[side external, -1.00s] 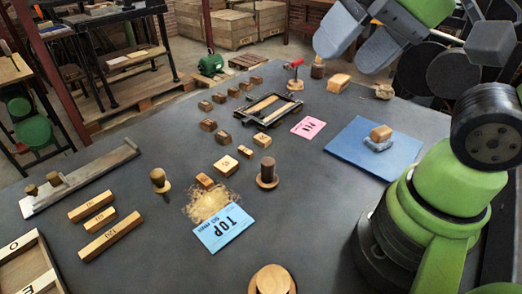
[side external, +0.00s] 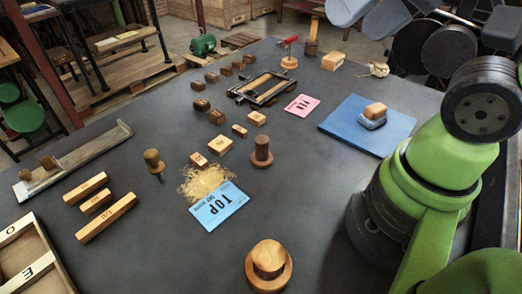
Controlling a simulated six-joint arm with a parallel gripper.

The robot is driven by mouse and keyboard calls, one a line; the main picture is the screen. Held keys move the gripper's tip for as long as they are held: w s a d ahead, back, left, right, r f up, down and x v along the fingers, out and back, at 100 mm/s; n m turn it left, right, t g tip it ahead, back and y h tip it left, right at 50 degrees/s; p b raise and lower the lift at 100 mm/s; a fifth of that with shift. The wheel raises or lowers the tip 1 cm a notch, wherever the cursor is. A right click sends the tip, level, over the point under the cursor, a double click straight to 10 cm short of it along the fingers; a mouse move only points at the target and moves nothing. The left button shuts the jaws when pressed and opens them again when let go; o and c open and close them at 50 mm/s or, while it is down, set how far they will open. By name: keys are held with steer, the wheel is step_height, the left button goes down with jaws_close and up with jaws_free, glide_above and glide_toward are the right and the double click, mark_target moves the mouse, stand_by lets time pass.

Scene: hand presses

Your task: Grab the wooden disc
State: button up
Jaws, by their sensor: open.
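A round light-wood piece (side external: 269,267) stands at the front centre of the dark table, a flat disc-like base with a thick round knob on top. A smaller, darker peg on a round disc-like base (side external: 262,153) stands upright near the table's middle. I cannot tell for certain which of these is the wooden disc. Nothing touches either piece. Only upper parts of my arm show, at the right and top right. My gripper is outside the frame.
A blue mat (side external: 340,118) with a small block is at the right. Wooden bars (side external: 106,218) and a tray (side external: 50,268) are left. Table space around the front round piece is clear.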

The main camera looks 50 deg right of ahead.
steer(key=shift+c, duration=1.2)
steer(key=shift+w, duration=0.1)
